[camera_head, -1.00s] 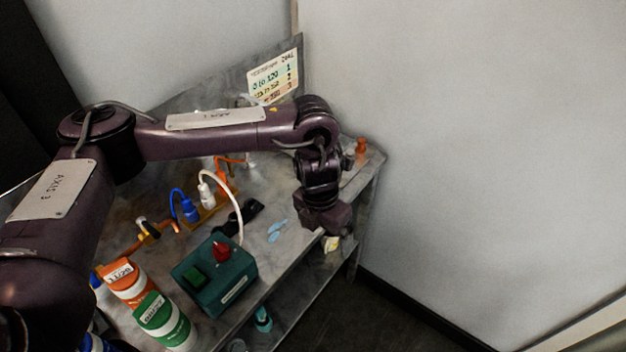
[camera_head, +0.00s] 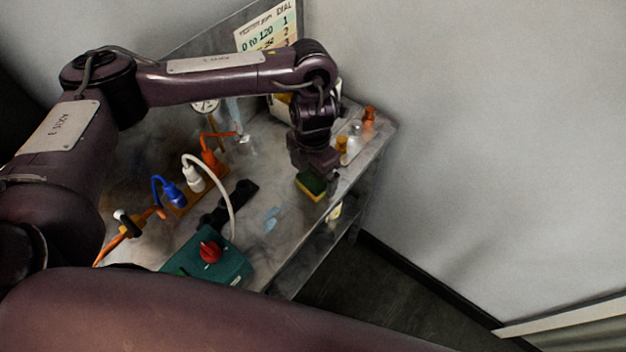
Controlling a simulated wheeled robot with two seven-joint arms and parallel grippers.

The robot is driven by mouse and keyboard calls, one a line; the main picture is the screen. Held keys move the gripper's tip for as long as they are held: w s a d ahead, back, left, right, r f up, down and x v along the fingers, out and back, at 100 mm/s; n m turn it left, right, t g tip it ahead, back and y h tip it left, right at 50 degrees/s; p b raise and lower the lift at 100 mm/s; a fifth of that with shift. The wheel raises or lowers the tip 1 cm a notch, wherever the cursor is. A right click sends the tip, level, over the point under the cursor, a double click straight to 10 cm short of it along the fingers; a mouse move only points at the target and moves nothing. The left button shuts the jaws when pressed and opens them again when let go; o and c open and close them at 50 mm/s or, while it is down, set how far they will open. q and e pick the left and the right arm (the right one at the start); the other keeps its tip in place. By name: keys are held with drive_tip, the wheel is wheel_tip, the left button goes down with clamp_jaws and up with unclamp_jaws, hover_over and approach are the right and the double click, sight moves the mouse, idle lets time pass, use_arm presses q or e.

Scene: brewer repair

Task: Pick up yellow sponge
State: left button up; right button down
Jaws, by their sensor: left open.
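The yellow sponge (camera_head: 312,185), with a dark green face, lies on the grey metal table near its right front edge. My left gripper (camera_head: 316,168) points down just above and behind the sponge. Its fingers are mostly hidden by the wrist, and I cannot see whether they touch the sponge. The gripper is open. My right gripper is not in view; a large dark arm link of mine crosses the bottom of the picture.
A green box with a red knob (camera_head: 210,251) stands at the front. Blue (camera_head: 175,196) and white (camera_head: 194,178) plugs with cables are left of centre. Small orange-topped bottles (camera_head: 368,118) stand at the right corner. A dial chart (camera_head: 266,30) is at the back.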

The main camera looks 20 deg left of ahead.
sight(313, 183)
use_arm(q)
wheel_tip(313, 183, down, 3)
drive_tip(key=shift+r, duration=0.1)
drive_tip(key=shift+c, duration=0.3)
drive_tip(key=c, duration=1)
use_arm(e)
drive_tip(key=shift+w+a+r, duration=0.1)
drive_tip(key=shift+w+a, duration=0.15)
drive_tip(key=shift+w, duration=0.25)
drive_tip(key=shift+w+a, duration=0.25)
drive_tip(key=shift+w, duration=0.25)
